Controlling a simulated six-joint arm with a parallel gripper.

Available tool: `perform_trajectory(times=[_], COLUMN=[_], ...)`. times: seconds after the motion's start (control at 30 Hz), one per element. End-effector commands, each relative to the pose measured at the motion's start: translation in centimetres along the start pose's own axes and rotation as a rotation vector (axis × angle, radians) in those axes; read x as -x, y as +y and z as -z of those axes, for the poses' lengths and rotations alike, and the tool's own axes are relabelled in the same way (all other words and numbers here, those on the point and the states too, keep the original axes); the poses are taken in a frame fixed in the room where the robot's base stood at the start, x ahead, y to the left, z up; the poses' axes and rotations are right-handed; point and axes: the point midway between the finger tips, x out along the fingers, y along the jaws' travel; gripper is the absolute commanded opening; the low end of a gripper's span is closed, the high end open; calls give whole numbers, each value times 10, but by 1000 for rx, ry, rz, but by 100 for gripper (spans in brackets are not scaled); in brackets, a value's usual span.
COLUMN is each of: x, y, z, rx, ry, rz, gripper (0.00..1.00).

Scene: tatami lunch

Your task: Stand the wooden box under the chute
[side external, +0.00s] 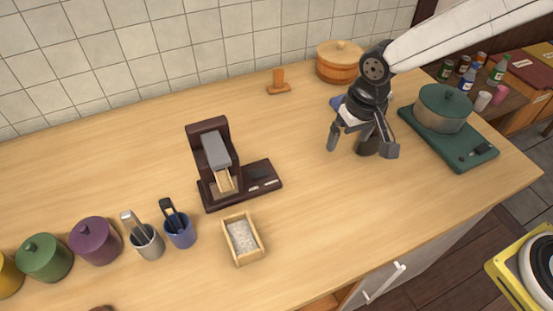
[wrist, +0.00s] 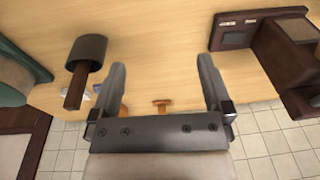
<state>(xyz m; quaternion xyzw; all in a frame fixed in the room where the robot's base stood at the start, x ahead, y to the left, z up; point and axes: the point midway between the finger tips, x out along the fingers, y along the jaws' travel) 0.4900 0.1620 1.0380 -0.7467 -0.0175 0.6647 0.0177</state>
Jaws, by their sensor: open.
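The light wooden box (side external: 242,238), open-topped with pale grainy contents, sits on the counter in front of the dark brown chute stand (side external: 207,128). The stand's grey chute (side external: 216,150) slopes down to a light wooden piece (side external: 223,181) above its base; I cannot tell exactly what that piece is. The box is apart from the stand's base. My gripper (side external: 361,147) is open and empty above the counter, well to the right of both. In the wrist view my gripper (wrist: 161,63) has bare counter between its fingers, and part of the stand (wrist: 235,36) shows at upper right. The box is outside that view.
A dark cup (wrist: 88,50) with a brown stick stands near my gripper. A green board (side external: 465,154) with a lidded pot (side external: 443,108) is at right. A round wooden tub (side external: 339,62) and small wooden stand (side external: 278,82) are behind. Utensil cups (side external: 181,232) are left of the box.

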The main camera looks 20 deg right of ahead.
Motion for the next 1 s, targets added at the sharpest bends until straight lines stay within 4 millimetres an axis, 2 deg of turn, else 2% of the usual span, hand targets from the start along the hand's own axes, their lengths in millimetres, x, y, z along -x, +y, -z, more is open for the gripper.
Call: perform_trajectory(times=[0.03,0.2,0.3,0.4,0.6,1.0], x=[4,11,14,15,15,15], y=[24,89,119,141,161,162], z=[-6,-34,-54,-73,-95,-97], rx=[-10,-8,-6,-2,4,6], ry=[14,57,79,98,115,115], rz=[-2,-13,-23,-34,-48,-50], gripper=[100,100,100,100,100,100])
